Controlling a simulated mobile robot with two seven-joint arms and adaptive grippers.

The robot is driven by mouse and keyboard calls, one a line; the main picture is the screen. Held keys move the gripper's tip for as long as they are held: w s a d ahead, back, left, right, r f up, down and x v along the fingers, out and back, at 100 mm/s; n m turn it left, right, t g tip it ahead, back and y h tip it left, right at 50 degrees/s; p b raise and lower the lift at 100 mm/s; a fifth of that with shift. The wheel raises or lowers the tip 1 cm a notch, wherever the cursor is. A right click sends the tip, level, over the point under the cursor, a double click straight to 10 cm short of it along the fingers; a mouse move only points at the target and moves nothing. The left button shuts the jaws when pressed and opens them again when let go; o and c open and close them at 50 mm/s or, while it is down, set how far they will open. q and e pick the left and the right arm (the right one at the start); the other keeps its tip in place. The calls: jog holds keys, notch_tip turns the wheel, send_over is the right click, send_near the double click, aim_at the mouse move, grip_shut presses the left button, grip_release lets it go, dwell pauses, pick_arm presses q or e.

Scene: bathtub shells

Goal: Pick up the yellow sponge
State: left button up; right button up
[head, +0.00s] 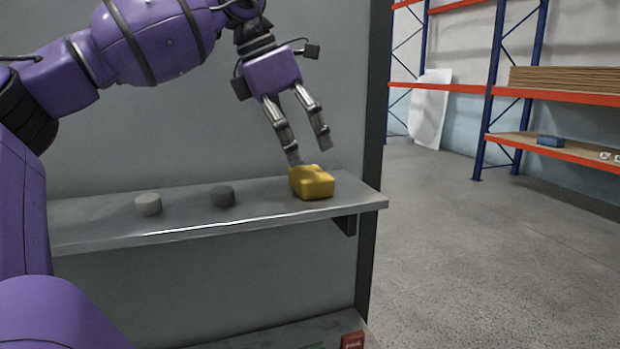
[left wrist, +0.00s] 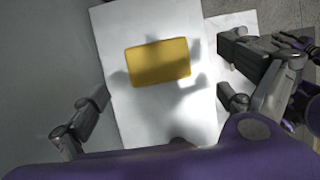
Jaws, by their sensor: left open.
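The yellow sponge (head: 312,183) lies on a grey shelf (head: 270,206) near its right end. In the left wrist view the sponge (left wrist: 158,62) shows whole, with shadows around it on the pale shelf surface. My left gripper (head: 310,154) is open and empty, just above the sponge, with its fingers pointing down.
A light grey puck (head: 148,204) and a dark grey puck (head: 222,196) stand on the shelf left of the sponge. A grey back panel (head: 180,140) rises behind. Blue and orange racking (head: 490,90) stands far right, beyond open floor (head: 460,240).

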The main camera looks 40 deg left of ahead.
aim_at(310, 171)
pick_arm(q)
jog(key=x, duration=0.6)
jog(key=shift+w+a+f, duration=0.15)
jog(key=shift+w+f, duration=0.05)
jog(key=shift+f, duration=0.05)
jog(key=c, duration=1.1)
